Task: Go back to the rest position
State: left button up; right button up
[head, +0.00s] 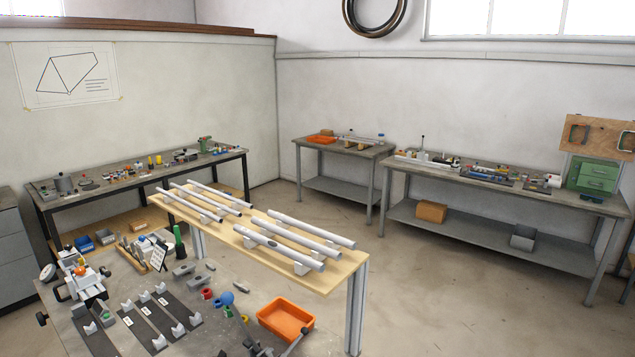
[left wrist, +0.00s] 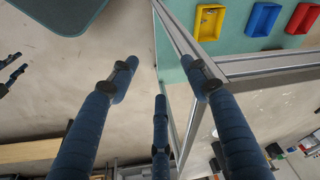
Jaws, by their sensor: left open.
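My left gripper (left wrist: 160,76) shows in the left wrist view, with long blue fingers and dark joints. Its fingers are spread apart and nothing is held between them. Bare floor and a grey metal profile show behind the fingers. The fingers appear clear of the profile, but the distance is hard to tell. Neither gripper is seen in the head view, and my right gripper is not in view.
In the head view, several silver tubes rest on a wooden-topped bench (head: 333,281). In front, a grey worktop (head: 205,340) holds V-block fixtures and an orange tray (head: 286,319). Other benches line the walls. The wrist view shows yellow (left wrist: 209,22), blue (left wrist: 263,18) and red (left wrist: 303,17) bins.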

pick_arm(q)
notch_tip(320, 180, down, 18)
jog(key=s+b, duration=0.2)
jog(key=b, duration=0.2)
jog(key=s+a+f+b, duration=0.1)
jog(key=s+f+b, duration=0.1)
jog(key=s+f, duration=0.4)
jog(key=s+a+f+g+b, duration=0.1)
jog(key=s+f+b, duration=0.2)
jog(key=f, duration=0.9)
jog(key=s+a+f+g+b, duration=0.1)
jog(key=s+f+b, duration=0.1)
jog(key=s+f, duration=0.7)
jog(key=shift+s+a, duration=0.15)
jog(key=shift+s, duration=0.1)
